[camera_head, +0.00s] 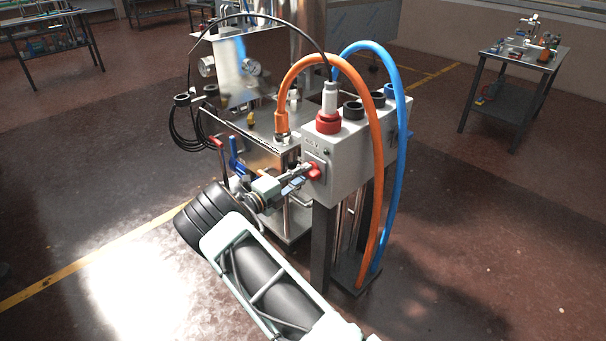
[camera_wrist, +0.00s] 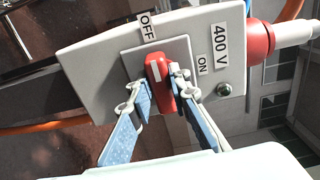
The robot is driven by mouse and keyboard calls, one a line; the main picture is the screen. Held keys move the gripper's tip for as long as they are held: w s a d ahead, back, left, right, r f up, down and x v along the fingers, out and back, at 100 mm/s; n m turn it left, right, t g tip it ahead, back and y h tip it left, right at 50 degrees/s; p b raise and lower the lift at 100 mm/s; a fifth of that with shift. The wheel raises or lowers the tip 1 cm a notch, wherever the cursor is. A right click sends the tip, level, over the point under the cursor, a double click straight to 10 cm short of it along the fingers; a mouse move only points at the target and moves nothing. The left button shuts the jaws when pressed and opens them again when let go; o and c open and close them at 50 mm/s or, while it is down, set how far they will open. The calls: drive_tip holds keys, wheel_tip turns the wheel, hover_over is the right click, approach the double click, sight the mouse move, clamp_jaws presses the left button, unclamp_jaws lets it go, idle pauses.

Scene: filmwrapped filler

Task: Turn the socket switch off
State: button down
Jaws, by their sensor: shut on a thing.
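The red socket switch (camera_head: 314,171) is on the near face of a grey socket box (camera_head: 350,160). In the wrist view, the switch knob (camera_wrist: 160,85) is long and narrow, with a white mark at its upper end. That end points roughly toward the OFF label (camera_wrist: 148,26); the ON label (camera_wrist: 201,63) is to the right of the knob. My gripper (camera_head: 304,173) reaches the switch from the left in the head view. Its two blue fingers (camera_wrist: 162,92) are shut on the knob, one on each side. The fingers partly cover the knob's sides.
A red and white plug (camera_head: 328,112) stands in the box top. Orange (camera_head: 377,190) and blue (camera_head: 403,160) hoses arch over the box to its stand. A metal cart (camera_head: 255,125) stands behind my gripper. A work table (camera_head: 515,85) is far right. Floor at front right is clear.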

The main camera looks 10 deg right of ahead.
drive_tip(key=c, duration=1.8)
unclamp_jaws()
drive_tip(key=v, duration=1.2)
